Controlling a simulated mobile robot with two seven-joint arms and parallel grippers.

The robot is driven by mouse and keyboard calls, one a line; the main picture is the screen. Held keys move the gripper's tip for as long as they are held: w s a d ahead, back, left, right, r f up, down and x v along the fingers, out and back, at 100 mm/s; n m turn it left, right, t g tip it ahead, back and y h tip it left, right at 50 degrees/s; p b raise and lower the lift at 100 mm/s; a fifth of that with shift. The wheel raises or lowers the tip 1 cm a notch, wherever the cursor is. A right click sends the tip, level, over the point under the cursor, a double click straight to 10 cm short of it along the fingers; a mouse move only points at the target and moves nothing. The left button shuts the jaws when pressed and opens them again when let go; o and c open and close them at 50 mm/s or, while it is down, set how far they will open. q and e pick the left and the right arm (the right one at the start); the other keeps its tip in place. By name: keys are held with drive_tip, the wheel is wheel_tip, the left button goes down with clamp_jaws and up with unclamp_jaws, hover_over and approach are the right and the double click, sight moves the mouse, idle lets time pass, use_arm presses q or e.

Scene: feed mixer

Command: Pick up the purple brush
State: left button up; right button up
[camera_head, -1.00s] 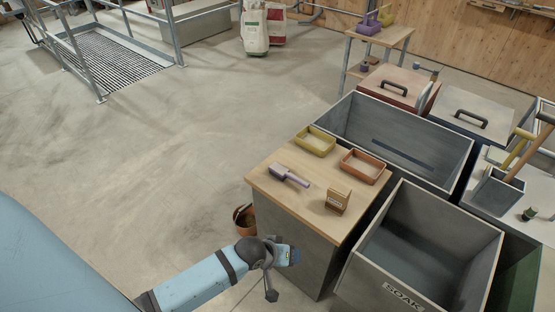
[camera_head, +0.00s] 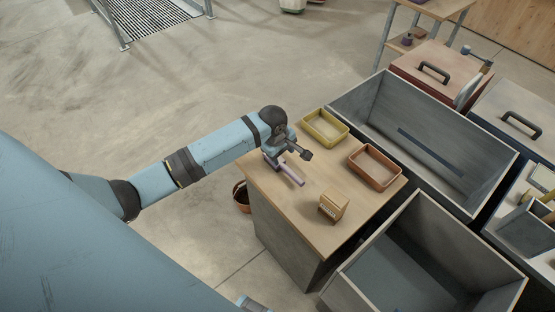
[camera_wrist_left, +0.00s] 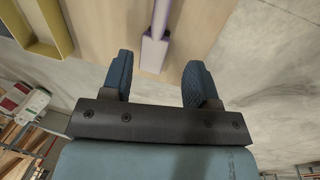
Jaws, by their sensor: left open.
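The purple brush (camera_head: 290,171) lies on the wooden top of the cabinet (camera_head: 311,239), partly hidden behind my left gripper in the head view. My left gripper (camera_head: 296,153) is over the brush near the cabinet's left edge. In the left wrist view the brush (camera_wrist_left: 154,52) shows its block end and thin handle just beyond my left gripper (camera_wrist_left: 160,82). The two blue fingertips are apart, with nothing held between them. The brush end lies ahead of the gap between them. My right gripper is not seen.
A yellow tray (camera_head: 345,141), an orange tray (camera_head: 398,181) and a small labelled box (camera_head: 333,206) stand on the same top. Deep grey bins (camera_head: 497,192) stand close by on the right. A brown bucket (camera_head: 241,197) is on the floor at left.

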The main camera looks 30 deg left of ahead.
sight(285, 167)
use_arm(q)
drive_tip(key=f, duration=0.3)
drive_tip(key=w+f, duration=0.1)
drive_tip(key=f, duration=0.3)
drive_tip(key=w+f, duration=0.1)
drive_tip(key=f, duration=0.2)
drive_tip(key=shift+d+f, duration=0.2)
drive_tip(key=shift+d, duration=0.1)
clamp_jaws()
drive_tip(key=shift+r, duration=0.1)
wheel_tip(285, 167, up, 20)
drive_tip(key=shift+w, duration=0.1)
